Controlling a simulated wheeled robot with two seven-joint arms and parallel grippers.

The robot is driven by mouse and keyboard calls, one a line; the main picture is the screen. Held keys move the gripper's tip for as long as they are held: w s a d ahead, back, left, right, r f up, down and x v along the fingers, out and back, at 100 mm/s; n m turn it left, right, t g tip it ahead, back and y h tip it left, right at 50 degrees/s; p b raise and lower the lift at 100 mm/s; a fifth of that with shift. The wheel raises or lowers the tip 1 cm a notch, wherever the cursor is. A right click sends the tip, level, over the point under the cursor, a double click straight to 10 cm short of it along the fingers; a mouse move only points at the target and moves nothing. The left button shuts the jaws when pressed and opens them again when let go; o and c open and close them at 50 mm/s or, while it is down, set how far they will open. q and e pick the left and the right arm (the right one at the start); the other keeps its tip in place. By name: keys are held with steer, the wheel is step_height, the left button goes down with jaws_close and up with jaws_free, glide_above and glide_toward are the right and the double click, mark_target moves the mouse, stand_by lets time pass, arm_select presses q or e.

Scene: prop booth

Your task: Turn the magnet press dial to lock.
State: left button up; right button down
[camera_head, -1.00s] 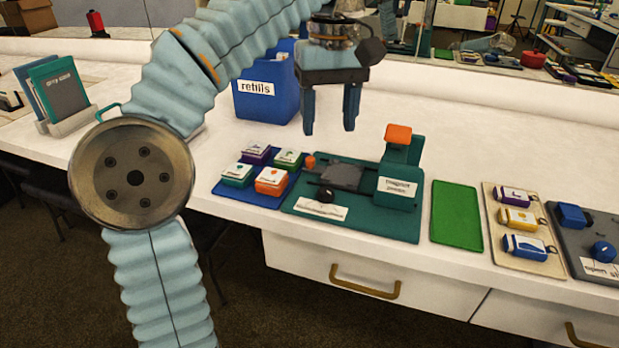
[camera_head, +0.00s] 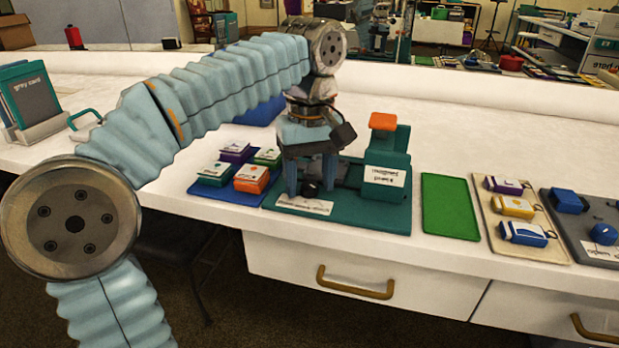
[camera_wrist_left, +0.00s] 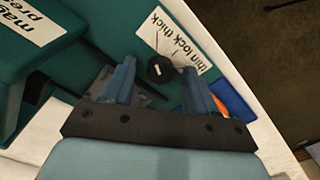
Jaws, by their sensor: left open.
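The magnet press (camera_head: 384,192) is a dark green machine with an orange top, standing on a green base on the bench. Its black dial (camera_head: 310,189) sits at the front of the base, beside a white label. In the left wrist view the dial (camera_wrist_left: 160,69) shows a small pale mark, and the label (camera_wrist_left: 176,48) reads "thin lock thick". I cannot tell which word the mark points to. My left gripper (camera_head: 311,183) is open and points down over the dial, with a finger on either side and visible gaps between. My right gripper is out of view.
Several small labelled boxes (camera_head: 238,170) lie on a blue mat left of the press. A green mat (camera_head: 450,207), a beige tray (camera_head: 548,252) with tags and a grey board (camera_head: 567,226) are to the right. The blue refills bin (camera_head: 262,112) is mostly hidden behind my arm.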

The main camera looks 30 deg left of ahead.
arm_select(q)
steer(key=shift+c, duration=0.5)
steer(key=c, duration=1)
steer(key=shift+o, duration=0.2)
steer(key=shift+r, duration=0.1)
steer(key=shift+r+m+p, duration=0.1)
steer(key=shift+m+p, duration=0.85)
steer(key=shift+m, duration=0.25)
steer(key=m+p, duration=0.1)
steer(key=m, duration=0.1)
steer(key=shift+m+p, duration=0.3)
steer(key=shift+m, duration=0.1)
steer(key=m+p, duration=0.1)
steer(key=m, duration=0.2)
steer(key=shift+p, duration=0.35)
steer(key=shift+m+p, duration=0.65)
steer(key=shift+m, duration=1.25)
